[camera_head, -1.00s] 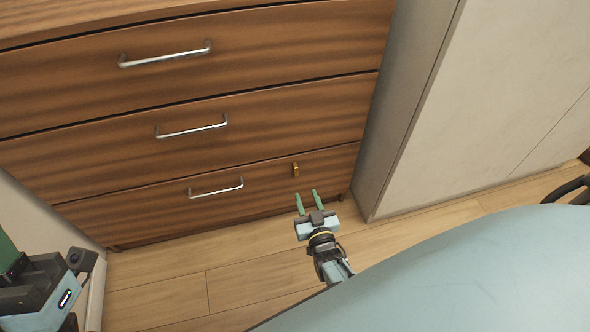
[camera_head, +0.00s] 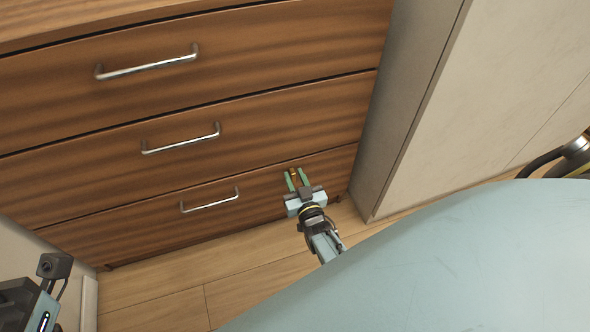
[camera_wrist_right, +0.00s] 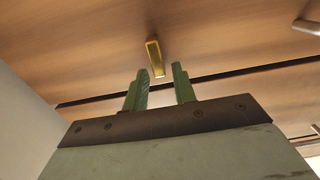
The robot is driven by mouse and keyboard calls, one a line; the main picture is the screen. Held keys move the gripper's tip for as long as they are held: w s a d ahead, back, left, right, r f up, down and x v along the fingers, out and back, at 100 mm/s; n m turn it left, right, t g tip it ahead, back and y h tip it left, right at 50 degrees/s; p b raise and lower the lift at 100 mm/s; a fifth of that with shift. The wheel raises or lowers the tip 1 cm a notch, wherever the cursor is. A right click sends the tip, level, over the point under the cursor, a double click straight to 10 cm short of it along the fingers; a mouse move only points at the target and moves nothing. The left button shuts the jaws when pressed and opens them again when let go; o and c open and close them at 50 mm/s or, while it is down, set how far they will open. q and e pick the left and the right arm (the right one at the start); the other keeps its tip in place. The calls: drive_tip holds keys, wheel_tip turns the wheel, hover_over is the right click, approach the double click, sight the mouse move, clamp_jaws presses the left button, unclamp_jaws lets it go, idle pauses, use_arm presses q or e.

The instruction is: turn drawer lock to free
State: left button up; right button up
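The drawer lock is a small brass turn piece (camera_head: 293,175) on the front of the bottom drawer (camera_head: 150,228), right of that drawer's handle. My right gripper (camera_head: 295,171) is at the drawer front, its two green fingers apart, one on each side of the lock in the head view. In the right wrist view the brass piece (camera_wrist_right: 154,57) lies just beyond the fingertips, between them and nearer the left finger. It looks long and narrow. No contact with the fingers shows. Only part of my left wrist shows at the lower left of the head view; its fingers are out of sight.
The wooden cabinet has bar handles on its drawers; the bottom handle (camera_head: 210,201) is left of my right gripper. A pale cabinet side (camera_head: 415,110) stands close on the right. Wooden floor (camera_head: 160,295) lies below.

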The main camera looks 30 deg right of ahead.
clamp_jaws()
drive_tip(key=shift+n, duration=0.3)
drive_tip(key=n, duration=0.4)
drive_tip(key=shift+w+a+f, duration=0.1)
drive_tip(key=shift+a+f, duration=0.05)
drive_tip(key=shift+a, duration=0.25)
drive_tip(key=n, duration=0.4)
drive_tip(key=f+n, duration=0.1)
drive_tip(key=n, duration=0.3)
drive_tip(key=a+n, duration=0.1)
drive_tip(key=n, duration=0.4)
drive_tip(key=shift+w+f, duration=0.1)
drive_tip(key=shift+f, duration=0.25)
drive_tip(key=shift+n, duration=0.3)
